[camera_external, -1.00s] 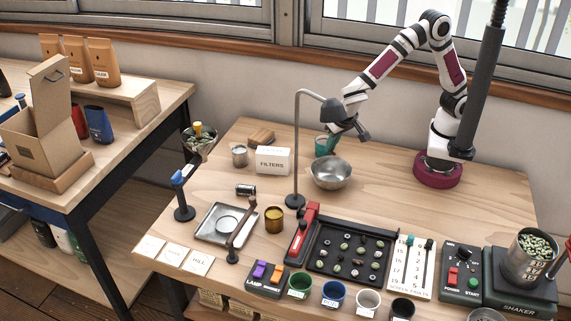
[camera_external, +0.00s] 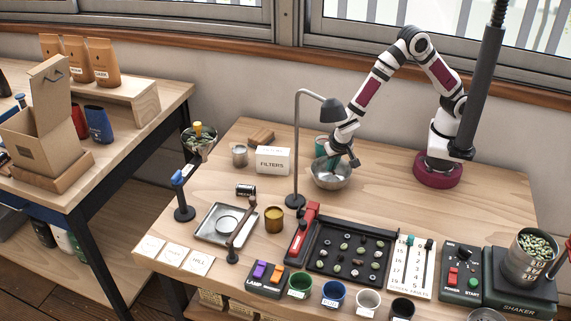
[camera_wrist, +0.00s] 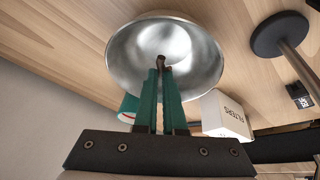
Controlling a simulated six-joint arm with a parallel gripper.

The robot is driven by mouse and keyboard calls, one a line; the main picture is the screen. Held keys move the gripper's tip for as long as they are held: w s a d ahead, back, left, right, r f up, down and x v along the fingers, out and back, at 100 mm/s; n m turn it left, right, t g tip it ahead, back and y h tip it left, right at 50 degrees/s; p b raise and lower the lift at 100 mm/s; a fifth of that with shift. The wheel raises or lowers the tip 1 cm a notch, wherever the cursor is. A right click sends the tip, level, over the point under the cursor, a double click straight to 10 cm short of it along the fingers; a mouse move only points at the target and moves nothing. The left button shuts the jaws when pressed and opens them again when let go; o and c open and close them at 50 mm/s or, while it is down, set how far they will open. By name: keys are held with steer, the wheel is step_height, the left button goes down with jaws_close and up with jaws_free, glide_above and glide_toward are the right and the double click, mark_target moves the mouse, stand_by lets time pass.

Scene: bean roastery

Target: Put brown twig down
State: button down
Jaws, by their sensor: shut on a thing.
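The brown twig (camera_wrist: 161,62) shows in the wrist view as a small dark piece between my fingertips; most of it is hidden by them. My gripper (camera_wrist: 162,72) has teal fingers and is shut on it. In the wrist view the fingertips and twig appear against the inside of a shiny metal bowl (camera_wrist: 125,45). In the external view my gripper (camera_external: 341,164) is over the metal bowl (camera_external: 331,183), pointing down, with its tips at or just above the bowl's opening. The twig is too small to make out there. I cannot tell whether it touches the bowl.
A teal cup (camera_external: 321,145) stands just behind the bowl. A lamp's dark head (camera_external: 333,110) hangs close to my wrist, its post left of the bowl. A white FILTERS box (camera_external: 272,160) stands further left. A black bean tray (camera_external: 348,252) lies in front. Right of the bowl is bare wood.

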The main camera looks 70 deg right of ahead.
mark_target(332, 170)
steer(key=shift+f, duration=0.1)
steer(key=c, duration=0.9)
jaws_free()
step_height(332, 170, up, 7)
steer(key=shift+r, duration=0.1)
